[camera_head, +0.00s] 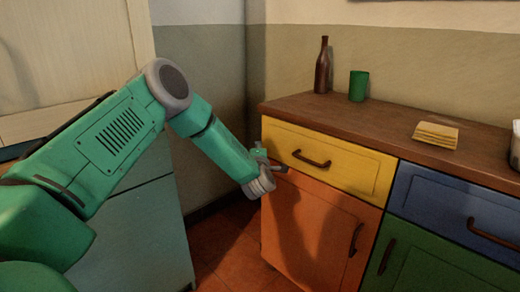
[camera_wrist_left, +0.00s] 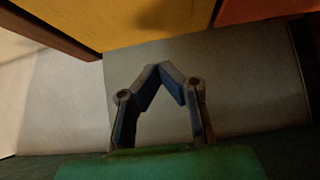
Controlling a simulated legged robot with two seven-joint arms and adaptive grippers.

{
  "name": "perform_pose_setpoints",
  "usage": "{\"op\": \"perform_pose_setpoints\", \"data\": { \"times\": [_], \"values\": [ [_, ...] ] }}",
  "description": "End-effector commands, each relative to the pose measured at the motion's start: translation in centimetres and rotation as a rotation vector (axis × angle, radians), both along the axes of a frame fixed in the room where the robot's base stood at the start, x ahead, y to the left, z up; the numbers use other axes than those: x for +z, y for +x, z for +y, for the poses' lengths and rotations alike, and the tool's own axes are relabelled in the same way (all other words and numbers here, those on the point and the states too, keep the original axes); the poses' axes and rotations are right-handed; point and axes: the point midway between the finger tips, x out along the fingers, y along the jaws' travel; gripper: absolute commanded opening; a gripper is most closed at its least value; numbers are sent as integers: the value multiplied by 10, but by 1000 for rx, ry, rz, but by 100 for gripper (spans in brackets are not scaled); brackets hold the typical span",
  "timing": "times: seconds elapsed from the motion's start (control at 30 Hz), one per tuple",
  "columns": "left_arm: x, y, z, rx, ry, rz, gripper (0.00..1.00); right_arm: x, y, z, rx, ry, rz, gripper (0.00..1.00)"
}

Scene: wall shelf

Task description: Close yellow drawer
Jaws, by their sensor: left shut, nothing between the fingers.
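The yellow drawer (camera_head: 345,172) is at the upper left of the cabinet, under the wooden countertop, with a dark bar handle (camera_head: 311,160). Its front looks about flush with the fronts around it; I cannot tell if a small gap is left. My left gripper (camera_head: 282,169) is at the drawer's lower left corner, just in front of the seam with the orange door. Contact cannot be told. In the left wrist view its fingertips (camera_wrist_left: 160,68) meet with nothing between them, and the yellow front (camera_wrist_left: 150,22) is above them. My right gripper is not in view.
The orange door (camera_head: 310,230) is below the drawer; a blue drawer (camera_head: 440,205) and a green door (camera_head: 425,262) are to the right. On the countertop (camera_head: 385,128) stand a brown bottle (camera_head: 322,68), a green cup (camera_head: 358,87) and a yellow stack (camera_head: 436,135).

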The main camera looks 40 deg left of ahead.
Motion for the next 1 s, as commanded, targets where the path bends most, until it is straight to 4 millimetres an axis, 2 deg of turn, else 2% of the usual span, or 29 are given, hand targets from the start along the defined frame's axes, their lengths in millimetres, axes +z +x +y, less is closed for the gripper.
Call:
{"op": "perform_pose_setpoints", "data": {
  "times": [0.1,0.5,0.87,0.97,1.0],
  "values": [
    [1,-15,-13,-3,-5,5,0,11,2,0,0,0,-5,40],
    [0,-65,-54,0,-2,4,0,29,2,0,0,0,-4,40],
    [-2,-72,-59,0,-2,4,0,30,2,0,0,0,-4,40],
    [-8,-73,-71,-40,13,56,0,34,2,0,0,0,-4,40],
    [-13,-74,-82,-76,29,104,0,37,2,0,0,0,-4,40]
  ]
}}
